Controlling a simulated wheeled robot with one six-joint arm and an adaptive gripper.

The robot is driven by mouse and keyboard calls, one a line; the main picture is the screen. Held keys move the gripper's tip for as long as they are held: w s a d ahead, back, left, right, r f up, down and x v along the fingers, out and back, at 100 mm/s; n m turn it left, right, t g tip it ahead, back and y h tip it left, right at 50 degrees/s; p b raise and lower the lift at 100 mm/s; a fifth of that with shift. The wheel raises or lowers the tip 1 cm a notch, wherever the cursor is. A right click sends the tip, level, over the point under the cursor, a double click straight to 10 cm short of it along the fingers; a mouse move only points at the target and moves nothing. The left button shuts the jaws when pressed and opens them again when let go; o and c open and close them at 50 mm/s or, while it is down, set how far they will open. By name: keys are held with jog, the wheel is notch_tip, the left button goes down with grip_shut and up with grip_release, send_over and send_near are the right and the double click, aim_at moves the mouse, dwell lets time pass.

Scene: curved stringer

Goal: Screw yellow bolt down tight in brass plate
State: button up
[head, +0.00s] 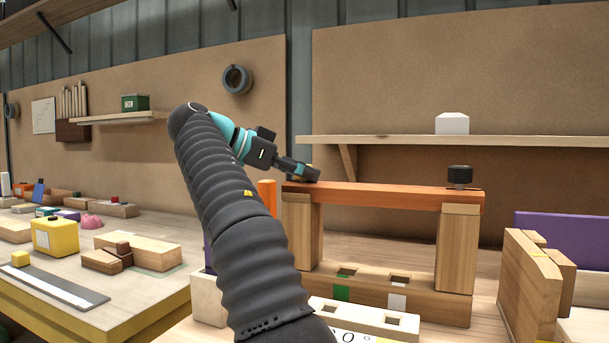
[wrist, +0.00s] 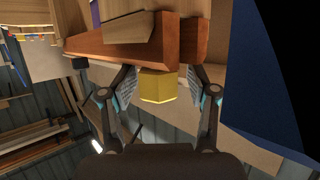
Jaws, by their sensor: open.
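The yellow bolt (wrist: 157,87) shows its faceted head in the wrist view, beside the end of the orange-brown beam (wrist: 120,46). My gripper (wrist: 161,82) is open, with one finger on each side of that head. I cannot tell whether either finger touches it. In the head view my gripper (head: 304,172) is at the left end of the orange beam (head: 390,195), coming in from the left. The yellow bolt is hidden or too small to make out there. I cannot make out the brass plate or the bolt's shank in either view.
A black knob-like bolt (head: 459,175) stands on the beam's right end. Wooden posts (head: 457,250) hold the beam above a wooden block with square holes (head: 390,290). A purple panel (head: 570,245) and wooden blocks stand at right. A shelf (head: 480,142) runs behind.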

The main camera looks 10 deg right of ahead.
jog(key=shift+s+a+f+n+t+b, duration=0.1)
jog(key=shift+a+f+n+t+b, duration=0.05)
jog(key=shift+f+n+t+b, duration=0.6)
jog(key=n+t+y+b, duration=0.1)
jog(key=t+b, duration=0.1)
jog(key=b, duration=0.1)
jog(key=shift+r+n, duration=0.1)
jog(key=shift+n, duration=0.25)
jog(key=shift+r+n+t+y+b, duration=0.1)
jog(key=shift+n+t+y+b, duration=0.2)
jog(key=shift+n+t+b, duration=0.3)
jog(key=shift+d+r+n+t+y+b, duration=0.2)
jog(key=shift+r+n+t+y+b, duration=0.15)
jog(key=shift+n+t, duration=0.2)
jog(key=shift+f+n+t+y+b, duration=0.2)
jog(key=shift+n+t+y+b, duration=0.75)
jog(key=shift+n+t+b, duration=0.2)
jog(key=shift+d+r+n+t+y+b, duration=0.1)
jog(key=shift+n+t+y+b, duration=0.45)
jog(key=shift+n+y, duration=0.4)
jog(key=shift+a+r+n+t+y, duration=0.1)
jog(key=shift+a+n+t+y, duration=0.1)
jog(key=shift+n+t+y, duration=0.6)
jog(key=shift+r+g, duration=0.2)
jog(key=shift+g, duration=0.1)
jog(key=shift+r+p, duration=0.25)
jog(key=shift+p, duration=0.25)
